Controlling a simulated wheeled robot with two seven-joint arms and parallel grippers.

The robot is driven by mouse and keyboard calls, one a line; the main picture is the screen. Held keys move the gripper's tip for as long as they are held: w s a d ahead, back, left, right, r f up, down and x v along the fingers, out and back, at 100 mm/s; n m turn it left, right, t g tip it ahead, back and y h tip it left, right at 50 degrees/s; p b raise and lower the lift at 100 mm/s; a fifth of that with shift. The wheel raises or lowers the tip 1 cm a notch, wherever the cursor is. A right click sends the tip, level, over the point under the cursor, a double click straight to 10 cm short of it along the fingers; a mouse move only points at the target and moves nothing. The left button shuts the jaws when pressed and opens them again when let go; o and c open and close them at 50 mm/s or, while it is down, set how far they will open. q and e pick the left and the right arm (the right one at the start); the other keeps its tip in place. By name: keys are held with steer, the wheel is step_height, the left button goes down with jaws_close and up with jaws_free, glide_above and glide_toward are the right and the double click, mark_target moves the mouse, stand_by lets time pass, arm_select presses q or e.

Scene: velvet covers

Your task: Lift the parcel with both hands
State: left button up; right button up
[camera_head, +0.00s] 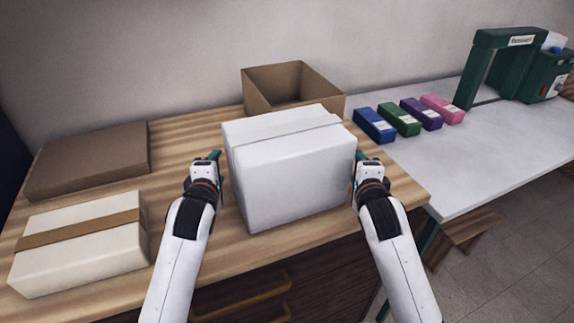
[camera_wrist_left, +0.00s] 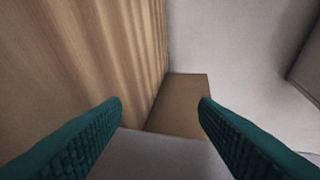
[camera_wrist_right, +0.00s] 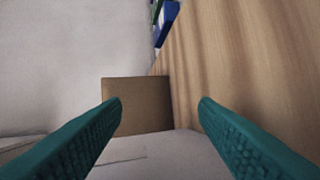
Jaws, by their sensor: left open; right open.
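The parcel (camera_head: 290,175) is a large white box standing on the wooden table between my two grippers in the head view. My left gripper (camera_head: 214,156) is at its left side, and my right gripper (camera_head: 357,158) is at its right side. Both are open. In the left wrist view, the green fingers (camera_wrist_left: 160,105) are spread, with a pale surface of the parcel (camera_wrist_left: 165,155) low between them. The right wrist view likewise shows spread fingers (camera_wrist_right: 160,105) and the parcel (camera_wrist_right: 160,158) low in the picture. I cannot tell whether the fingers touch it.
An open cardboard box (camera_head: 290,88) stands behind the parcel. A flat brown box (camera_head: 90,160) and a taped white box (camera_head: 80,245) lie on the left of the wooden table (camera_head: 180,140). Several small coloured boxes (camera_head: 400,117) and a green machine (camera_head: 520,65) are on the grey table at right.

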arm_select(q)
steer(key=shift+s+d+r, duration=0.1)
steer(key=shift+s+d, duration=0.05)
steer(key=shift+d, duration=0.15)
arm_select(e)
steer(key=shift+s+a+r, duration=0.1)
steer(key=shift+s+a, duration=0.05)
steer(key=shift+a, duration=0.15)
